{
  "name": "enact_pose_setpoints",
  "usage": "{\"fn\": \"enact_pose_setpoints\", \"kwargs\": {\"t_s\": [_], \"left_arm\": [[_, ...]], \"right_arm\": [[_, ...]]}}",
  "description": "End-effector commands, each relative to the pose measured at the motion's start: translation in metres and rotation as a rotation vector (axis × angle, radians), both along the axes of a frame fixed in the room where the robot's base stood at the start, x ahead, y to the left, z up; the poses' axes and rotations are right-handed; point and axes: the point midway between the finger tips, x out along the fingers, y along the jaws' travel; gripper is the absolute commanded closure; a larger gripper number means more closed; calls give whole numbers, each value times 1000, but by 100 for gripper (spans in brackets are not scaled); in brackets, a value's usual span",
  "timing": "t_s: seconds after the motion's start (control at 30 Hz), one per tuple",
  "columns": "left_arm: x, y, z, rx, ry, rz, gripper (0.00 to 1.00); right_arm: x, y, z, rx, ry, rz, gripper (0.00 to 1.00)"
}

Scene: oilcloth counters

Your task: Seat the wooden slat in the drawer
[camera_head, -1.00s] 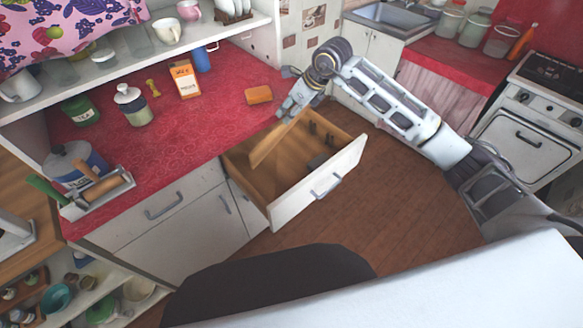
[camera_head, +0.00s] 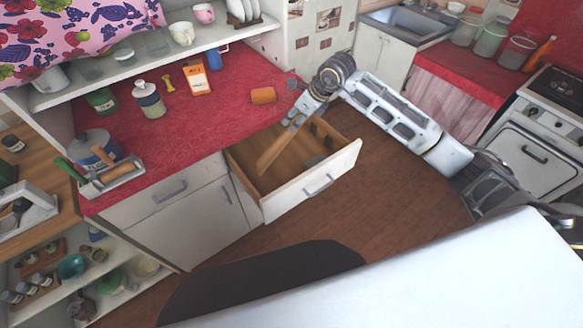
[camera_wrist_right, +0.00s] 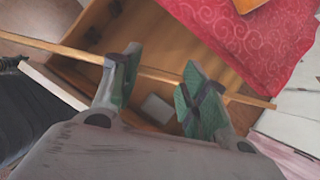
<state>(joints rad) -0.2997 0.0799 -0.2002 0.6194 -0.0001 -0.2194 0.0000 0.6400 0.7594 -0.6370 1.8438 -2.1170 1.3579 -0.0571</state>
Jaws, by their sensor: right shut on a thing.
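The wooden slat (camera_head: 272,155) is a long, thin, light-brown strip. It slants over the open drawer (camera_head: 285,203), which has a wooden inside and a white front. My right gripper (camera_head: 295,119) is shut on the slat near its upper end in the head view. In the right wrist view, the slat (camera_wrist_right: 50,45) crosses between the green-padded fingers of the gripper (camera_wrist_right: 160,84), with the drawer (camera_wrist_right: 75,76) behind. Whether the slat touches the drawer floor or walls, I cannot tell. My left gripper is not in view.
Small dark fittings (camera_head: 316,128) and a grey block (camera_wrist_right: 157,108) are inside the drawer. An orange block (camera_head: 263,95) lies on the red counter (camera_head: 190,130) behind it. A tool caddy (camera_head: 112,180) stands at the counter's left end. The floor (camera_head: 350,205) is clear.

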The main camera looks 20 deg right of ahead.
Motion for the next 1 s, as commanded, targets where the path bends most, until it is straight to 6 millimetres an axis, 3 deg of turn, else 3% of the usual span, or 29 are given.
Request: {"fn": "enact_pose_setpoints", "kwargs": {"t_s": [0.37, 1.0], "left_arm": [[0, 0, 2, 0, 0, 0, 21], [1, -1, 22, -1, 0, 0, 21]], "right_arm": [[0, 0, -12, 0, 2, 0, 96], [0, 0, -111, 1, 3, -1, 96]]}}
